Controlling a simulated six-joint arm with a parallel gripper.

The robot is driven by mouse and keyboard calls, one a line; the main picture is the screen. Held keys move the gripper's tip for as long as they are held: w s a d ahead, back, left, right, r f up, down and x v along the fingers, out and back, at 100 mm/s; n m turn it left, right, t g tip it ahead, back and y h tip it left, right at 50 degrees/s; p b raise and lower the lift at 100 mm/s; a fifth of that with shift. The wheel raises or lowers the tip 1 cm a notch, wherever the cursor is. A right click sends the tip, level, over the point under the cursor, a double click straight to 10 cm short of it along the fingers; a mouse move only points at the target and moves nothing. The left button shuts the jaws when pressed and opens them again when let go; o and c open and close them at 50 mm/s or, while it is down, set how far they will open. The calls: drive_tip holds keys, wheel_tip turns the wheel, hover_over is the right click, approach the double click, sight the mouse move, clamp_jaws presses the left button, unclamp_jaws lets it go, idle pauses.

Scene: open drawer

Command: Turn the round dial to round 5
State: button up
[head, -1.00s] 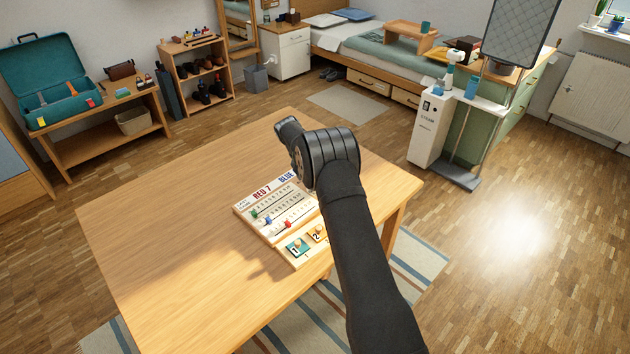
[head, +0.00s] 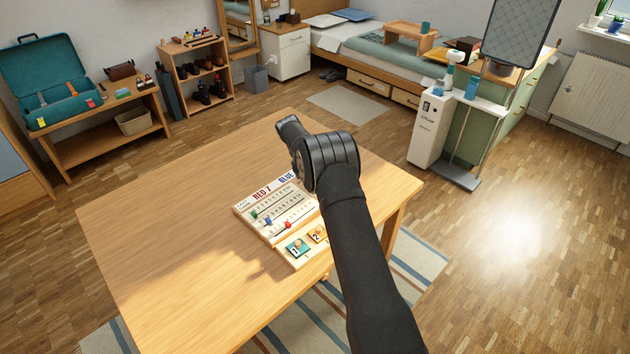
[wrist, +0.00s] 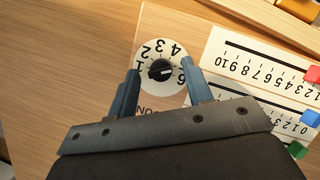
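The round dial (wrist: 163,50) shows in the wrist view as a white disc with black numbers 1 to 6 around a black knob (wrist: 160,70). The knob's exact pointing direction is too small to tell. My gripper (wrist: 162,71) is open, with one blue-grey finger on each side of the knob, over the disc's edges. There is a gap between each finger and the knob. The dial sits on a light wooden board. In the head view, my arm hides the dial and the gripper.
A score board (head: 272,215) reading "RED 7" and "BLUE" lies on the wooden table (head: 170,240). It has number scales with green, blue and red sliders (wrist: 311,118). The table's left side is clear.

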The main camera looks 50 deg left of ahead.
drive_tip(key=shift+r, duration=0.1)
drive_tip(key=v, duration=1.7)
drive_tip(key=shift+d+r, duration=0.1)
drive_tip(key=x, duration=1.7)
drive_tip(key=shift+f, duration=0.25)
